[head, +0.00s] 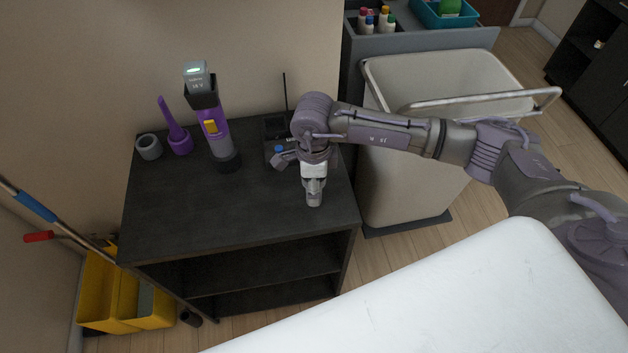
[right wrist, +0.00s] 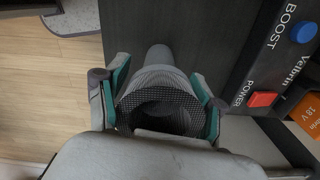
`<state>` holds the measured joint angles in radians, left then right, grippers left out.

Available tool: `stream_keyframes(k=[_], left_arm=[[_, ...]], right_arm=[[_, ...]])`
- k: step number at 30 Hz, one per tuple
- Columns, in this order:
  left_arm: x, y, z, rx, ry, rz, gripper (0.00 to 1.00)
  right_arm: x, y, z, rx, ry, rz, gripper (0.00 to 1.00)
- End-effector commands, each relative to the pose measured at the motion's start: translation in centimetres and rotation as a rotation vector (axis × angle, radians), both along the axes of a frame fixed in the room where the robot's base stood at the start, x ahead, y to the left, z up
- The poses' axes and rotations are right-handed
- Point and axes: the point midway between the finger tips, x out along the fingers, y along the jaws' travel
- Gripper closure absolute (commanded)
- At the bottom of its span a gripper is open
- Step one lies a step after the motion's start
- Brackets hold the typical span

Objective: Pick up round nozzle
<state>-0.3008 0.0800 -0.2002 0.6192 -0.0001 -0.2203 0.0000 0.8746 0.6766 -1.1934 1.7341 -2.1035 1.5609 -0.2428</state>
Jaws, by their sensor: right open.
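A grey round nozzle with a wide, dark textured mouth and a narrower tube (right wrist: 165,80) shows in the right wrist view. It sits between the teal-lined fingers of my right gripper (right wrist: 158,98), which is open with a finger on each side. I cannot tell whether the fingers touch it. In the head view my right gripper (head: 314,192) points down over the right part of the dark cabinet top (head: 215,215). The nozzle is mostly hidden there by the gripper and arm. My left gripper is not in view.
A dark device with a blue button (head: 279,149) stands close behind the gripper. A purple and grey handheld vacuum (head: 217,130), a purple crevice tool (head: 178,138) and a grey ring-shaped piece (head: 148,147) stand further left. A beige bin (head: 405,180) is beside the cabinet. The cabinet's front left is clear.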

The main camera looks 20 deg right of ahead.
Motion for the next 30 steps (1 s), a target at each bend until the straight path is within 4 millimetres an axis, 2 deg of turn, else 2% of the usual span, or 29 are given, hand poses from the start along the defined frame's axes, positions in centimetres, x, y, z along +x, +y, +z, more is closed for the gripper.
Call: stream_keyframes(k=[4, 12, 13, 23, 26, 30], left_arm=[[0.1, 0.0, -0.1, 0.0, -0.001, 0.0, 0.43], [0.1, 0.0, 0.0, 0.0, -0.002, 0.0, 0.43], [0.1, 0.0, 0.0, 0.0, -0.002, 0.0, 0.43], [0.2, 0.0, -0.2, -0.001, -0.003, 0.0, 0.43], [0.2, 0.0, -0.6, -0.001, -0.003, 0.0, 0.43], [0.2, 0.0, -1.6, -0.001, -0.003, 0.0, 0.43]], right_arm=[[0.0, 0.0, 0.0, 0.0, 0.0, 0.0, 0.34], [0.0, 0.0, 0.0, 0.0, 0.0, 0.0, 0.79], [0.0, 0.0, 0.0, 0.0, 0.0, 0.0, 0.82], [0.0, 0.0, 0.3, 0.001, -0.001, 0.001, 0.82], [0.1, 0.0, 0.9, 0.001, -0.001, 0.001, 0.82], [0.2, 0.0, 2.7, 0.0, -0.005, 0.0, 0.82]])
